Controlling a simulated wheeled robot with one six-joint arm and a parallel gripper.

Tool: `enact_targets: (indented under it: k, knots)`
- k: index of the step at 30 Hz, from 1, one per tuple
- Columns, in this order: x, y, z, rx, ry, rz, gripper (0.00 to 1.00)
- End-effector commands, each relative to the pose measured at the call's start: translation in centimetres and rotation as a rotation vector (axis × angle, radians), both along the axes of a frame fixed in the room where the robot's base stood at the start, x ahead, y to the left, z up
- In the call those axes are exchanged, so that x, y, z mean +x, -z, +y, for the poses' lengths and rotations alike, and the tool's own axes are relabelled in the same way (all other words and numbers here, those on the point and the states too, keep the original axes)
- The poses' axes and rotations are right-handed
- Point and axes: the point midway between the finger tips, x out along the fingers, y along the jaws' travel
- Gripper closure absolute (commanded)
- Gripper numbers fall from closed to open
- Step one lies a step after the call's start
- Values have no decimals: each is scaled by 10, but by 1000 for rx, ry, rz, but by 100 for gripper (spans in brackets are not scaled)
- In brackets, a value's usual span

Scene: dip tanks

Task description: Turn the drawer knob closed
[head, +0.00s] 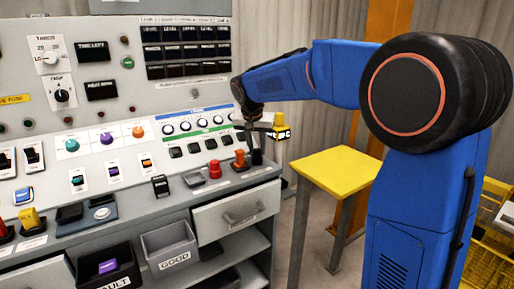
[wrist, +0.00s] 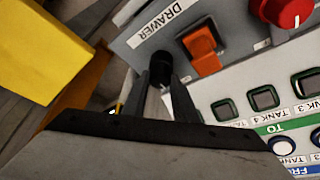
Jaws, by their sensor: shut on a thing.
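The black drawer knob (wrist: 161,65) stands by the "DRAWER" label (wrist: 160,22) in the wrist view, on the corner of the grey panel. My gripper (wrist: 162,85) is shut on the knob, with one finger on each side of it. In the head view my gripper (head: 256,152) reaches down at the right end of the console, and it largely hides the knob there. The turn position of the knob cannot be read. The grey drawer (head: 215,222) with its handle is below; I cannot tell whether it is fully shut.
An orange switch (wrist: 205,50) sits right beside the knob, and a red knob (wrist: 285,10) is farther along. A yellow-topped stand (head: 338,172) is to the right of the console. Bins labelled "GOOD" (head: 168,243) and "FAULT" (head: 108,284) stand below the panel.

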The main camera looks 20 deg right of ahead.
Motion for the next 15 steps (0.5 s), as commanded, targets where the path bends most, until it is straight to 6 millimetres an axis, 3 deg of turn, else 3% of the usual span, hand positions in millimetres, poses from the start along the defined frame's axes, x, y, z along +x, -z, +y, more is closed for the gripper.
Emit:
enact_targets:
  k: [7,8,10,15]
  knots:
    - [0,0,0,0,0,1,97]
    - [0,1,0,0,0,1,72]
    - [0,1,0,0,0,1,56]
    - [0,0,0,0,0,1,56]
